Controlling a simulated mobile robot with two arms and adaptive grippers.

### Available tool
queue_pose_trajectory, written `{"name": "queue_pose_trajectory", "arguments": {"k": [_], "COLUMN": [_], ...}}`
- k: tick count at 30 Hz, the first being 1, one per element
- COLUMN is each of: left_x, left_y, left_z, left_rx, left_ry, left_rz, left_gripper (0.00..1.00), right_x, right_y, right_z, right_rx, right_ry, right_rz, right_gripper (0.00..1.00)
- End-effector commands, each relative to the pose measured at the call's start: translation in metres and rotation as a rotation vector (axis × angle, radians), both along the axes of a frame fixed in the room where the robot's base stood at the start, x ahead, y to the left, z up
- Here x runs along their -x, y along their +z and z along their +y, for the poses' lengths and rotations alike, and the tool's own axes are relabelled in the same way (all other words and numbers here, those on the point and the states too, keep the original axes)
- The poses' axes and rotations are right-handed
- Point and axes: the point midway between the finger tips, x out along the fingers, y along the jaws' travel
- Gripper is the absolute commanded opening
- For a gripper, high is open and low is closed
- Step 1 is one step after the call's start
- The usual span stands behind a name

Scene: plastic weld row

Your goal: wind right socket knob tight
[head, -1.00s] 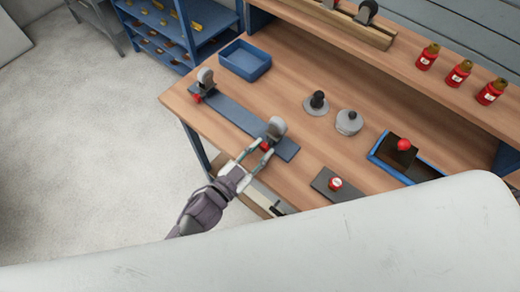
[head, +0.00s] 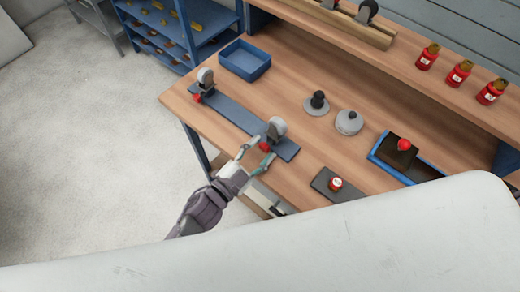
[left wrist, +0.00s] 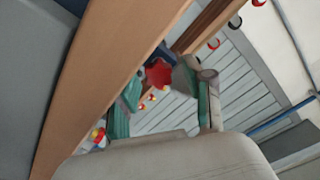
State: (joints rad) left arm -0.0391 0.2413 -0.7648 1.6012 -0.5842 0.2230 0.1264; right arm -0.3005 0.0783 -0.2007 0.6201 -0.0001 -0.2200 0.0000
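A dark blue-grey strip (head: 238,117) on the wooden bench carries two grey sockets. The right socket (head: 278,128) has a red knob (head: 265,147) low on its near side. The left socket (head: 205,77) has its own red knob (head: 197,98). My left gripper (head: 256,158) is open just in front of the right knob, apart from it as far as I can see. In the left wrist view the red, lobed right knob (left wrist: 158,74) shows between and beyond the spread fingertips. My right gripper is not in view.
A blue tray (head: 245,62) stands at the back left of the bench. Grey round parts (head: 348,122) and a blue-rimmed box (head: 385,163) lie to the right. A dark plate (head: 326,181) with a red-and-white item lies near the front edge. Red bottles (head: 459,73) stand on the upper shelf.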

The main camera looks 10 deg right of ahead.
Motion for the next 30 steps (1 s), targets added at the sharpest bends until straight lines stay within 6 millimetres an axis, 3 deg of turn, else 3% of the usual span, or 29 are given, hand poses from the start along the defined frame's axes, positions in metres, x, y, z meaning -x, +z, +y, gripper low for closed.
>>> {"name": "queue_pose_trajectory", "arguments": {"k": [8,14,30], "left_x": [0.001,0.001,0.070], "left_y": [-0.002,-0.002,-0.004], "left_z": [0.000,0.000,0.088], "left_rx": [0.049,0.219,0.225], "left_ry": [-0.001,-0.001,-0.001], "left_rz": [0.072,0.288,0.300], "left_gripper": [0.55,0.55,0.55], "right_x": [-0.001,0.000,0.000], "right_y": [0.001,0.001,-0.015], "right_z": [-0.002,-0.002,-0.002], "right_rx": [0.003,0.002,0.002], "right_ry": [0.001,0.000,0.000], "right_rz": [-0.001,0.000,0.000], "right_gripper": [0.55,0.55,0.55]}}
